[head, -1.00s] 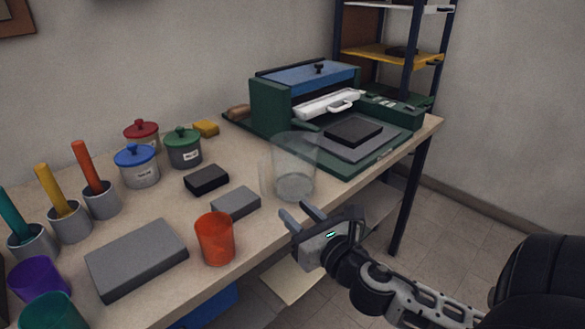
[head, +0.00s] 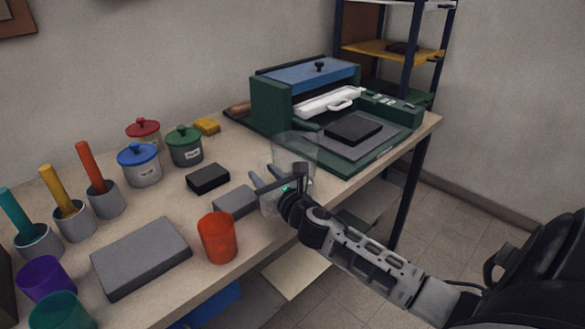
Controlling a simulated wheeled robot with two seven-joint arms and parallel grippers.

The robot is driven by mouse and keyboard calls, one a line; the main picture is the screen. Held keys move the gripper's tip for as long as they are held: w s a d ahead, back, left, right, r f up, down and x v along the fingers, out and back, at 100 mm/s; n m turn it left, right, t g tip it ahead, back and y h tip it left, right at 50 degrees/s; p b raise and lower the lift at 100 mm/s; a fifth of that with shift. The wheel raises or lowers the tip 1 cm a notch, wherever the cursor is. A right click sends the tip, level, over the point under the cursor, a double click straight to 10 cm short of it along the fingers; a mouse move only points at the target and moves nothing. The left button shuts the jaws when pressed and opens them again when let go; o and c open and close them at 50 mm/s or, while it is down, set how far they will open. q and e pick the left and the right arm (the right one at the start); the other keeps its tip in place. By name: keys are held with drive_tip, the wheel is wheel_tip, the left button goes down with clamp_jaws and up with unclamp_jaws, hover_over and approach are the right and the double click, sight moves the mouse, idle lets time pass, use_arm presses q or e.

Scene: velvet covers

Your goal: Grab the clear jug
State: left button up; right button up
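The clear jug (head: 293,148) stands upright on the workbench, just in front of the green press. My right gripper (head: 265,175) is at the jug's near left side, where its handle is. Its two fingers point away from me and show a gap between them, so it looks open. The gripper and wrist cover the lower part of the jug. I cannot tell whether the fingers touch the jug or its handle. My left gripper is not in view.
A grey block (head: 235,202) and an orange cup (head: 218,238) stand close left of my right gripper. A black block (head: 208,178) and lidded pots (head: 139,166) are farther left. The green press (head: 270,103) stands behind the jug. The workbench (head: 195,248) ends at its front edge.

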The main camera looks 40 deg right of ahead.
drive_tip(key=shift+w, duration=0.8)
clamp_jaws()
drive_tip(key=shift+r, duration=0.2)
